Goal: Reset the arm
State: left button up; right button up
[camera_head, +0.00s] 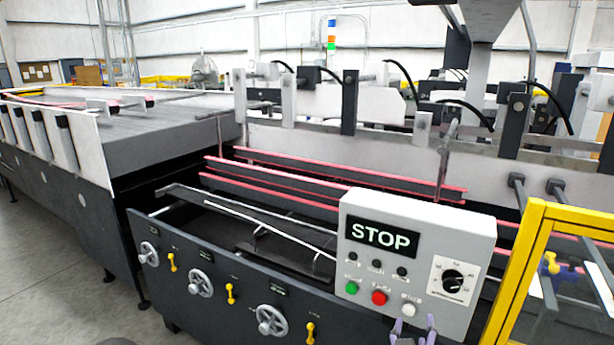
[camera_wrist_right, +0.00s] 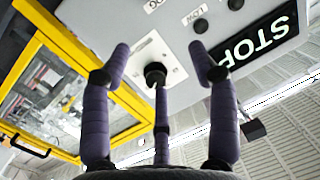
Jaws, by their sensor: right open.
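My right gripper (camera_head: 413,328) shows at the bottom edge of the head view, its purple fingers pointing up just below the control box (camera_head: 355,280). In the right wrist view the gripper (camera_wrist_right: 160,62) is open, with its purple fingers spread and nothing held. The black rotary knob (camera_head: 453,281) is on the right of the box face. In the right wrist view the knob (camera_wrist_right: 155,73) appears between the fingertips; I cannot tell the gap, but the head view shows the fingers lower than it. My left gripper is not in view.
The box carries a STOP display (camera_head: 381,238), a green button (camera_head: 352,288), a red button (camera_head: 379,297) and a white button (camera_head: 408,310). A yellow-framed guard (camera_head: 519,262) stands close on the right. Handwheels (camera_head: 200,283) line the dark front panel. Open floor (camera_head: 60,290) lies at left.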

jog(key=w+a+f+n+g+y, duration=0.1)
jog(key=a+f+n+g+y, duration=0.2)
jog(key=f, duration=1)
jog(key=a+f+g+y, duration=0.3)
jog(key=a+f, duration=0.1)
jog(key=f, duration=0.8)
jog(key=s+a+f+g+y, duration=0.2)
jog(key=s+a+f+g, duration=0.1)
jog(key=s+f, duration=0.6)
jog(key=s+a+f+g+y, duration=0.2)
jog(key=s+a+f+g, duration=0.2)
jog(key=s+f, duration=0.6)
notch_tip(320, 180, down, 2)
jog(key=shift+s+f+g+y, duration=0.2)
jog(key=shift+g+y, duration=0.1)
jog(key=shift+g, duration=0.7)
